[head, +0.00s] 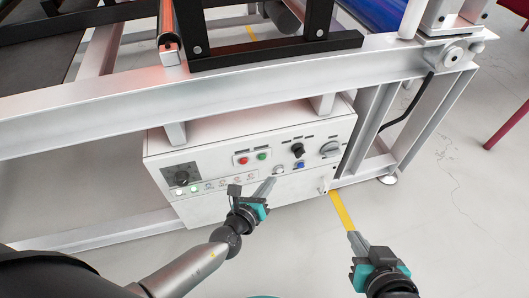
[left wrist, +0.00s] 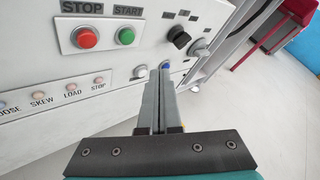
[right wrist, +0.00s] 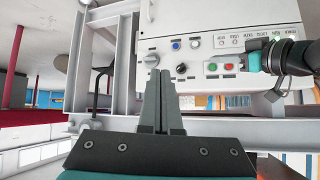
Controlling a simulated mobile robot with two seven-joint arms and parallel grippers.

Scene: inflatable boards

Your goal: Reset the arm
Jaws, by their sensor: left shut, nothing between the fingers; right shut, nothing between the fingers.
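My left gripper (head: 270,182) is shut and empty, in front of the white control box (head: 215,211). Its tips appear close to the silver button (head: 279,169) and the blue button (head: 299,165); I cannot tell whether they touch the panel. The left wrist view shows its closed fingers (left wrist: 157,88) below the silver button (left wrist: 140,71) and the blue button (left wrist: 164,67). My right gripper (head: 354,237) is shut and empty, over the floor to the right of the box. In the right wrist view its closed fingers (right wrist: 158,78) point toward the panel, which appears upside down.
The panel bears a red stop button (head: 243,160), a green start button (head: 262,155), a black knob (head: 298,149) and a grey rotary switch (head: 330,149). A light metal frame beam (head: 250,75) runs above the box. A frame leg (head: 425,118) stands to the right. The floor at right is mostly clear.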

